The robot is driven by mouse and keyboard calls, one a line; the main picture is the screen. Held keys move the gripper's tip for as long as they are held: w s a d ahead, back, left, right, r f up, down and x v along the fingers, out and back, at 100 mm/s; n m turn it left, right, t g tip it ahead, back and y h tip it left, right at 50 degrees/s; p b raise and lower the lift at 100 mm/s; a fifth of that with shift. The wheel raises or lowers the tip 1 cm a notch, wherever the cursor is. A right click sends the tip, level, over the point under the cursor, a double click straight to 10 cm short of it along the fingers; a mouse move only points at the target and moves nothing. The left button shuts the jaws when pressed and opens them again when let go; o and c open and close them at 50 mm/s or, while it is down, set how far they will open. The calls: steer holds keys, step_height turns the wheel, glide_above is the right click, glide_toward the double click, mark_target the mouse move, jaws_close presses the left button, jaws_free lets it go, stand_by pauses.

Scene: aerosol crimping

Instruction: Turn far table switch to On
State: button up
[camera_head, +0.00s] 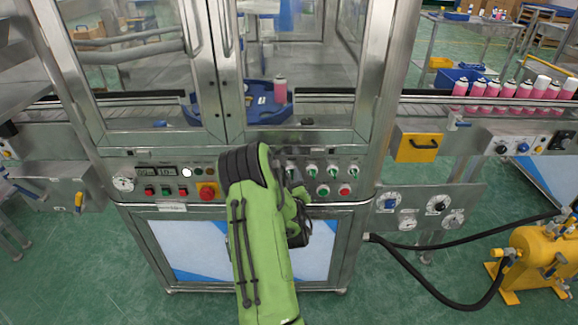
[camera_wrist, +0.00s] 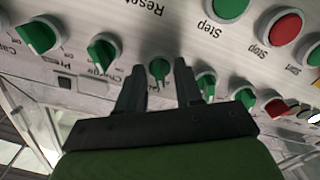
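A row of green rotary switches runs along the control panel (camera_head: 260,170), which shows upside down in the wrist view. One green switch (camera_wrist: 158,70) sits between the fingertips of my gripper (camera_wrist: 158,76) in the wrist view. Its label is mostly hidden by a finger, so I cannot read whether it is the far table switch. The fingers are apart, one on each side of this switch, with a gap visible around it; contact is not clear. In the head view my green arm hides most of the gripper and part of the panel.
More green switches (camera_wrist: 103,50) lie close on both sides. Green and red push buttons (camera_wrist: 283,26) are near, and a red emergency stop (camera_head: 207,191) is left of my arm. Glass doors stand above the panel. A yellow tank (camera_head: 540,255) with black hoses stands right.

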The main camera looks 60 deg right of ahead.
steer(key=shift+a, duration=0.1)
jaws_close()
stand_by(0.4)
steer(key=m, duration=0.5)
steer(key=shift+r+m, duration=0.1)
steer(key=shift+m, duration=0.2)
steer(key=m+p, duration=0.1)
steer(key=m, duration=0.5)
steer(key=shift+s, duration=0.1)
steer(key=shift+m, duration=0.3)
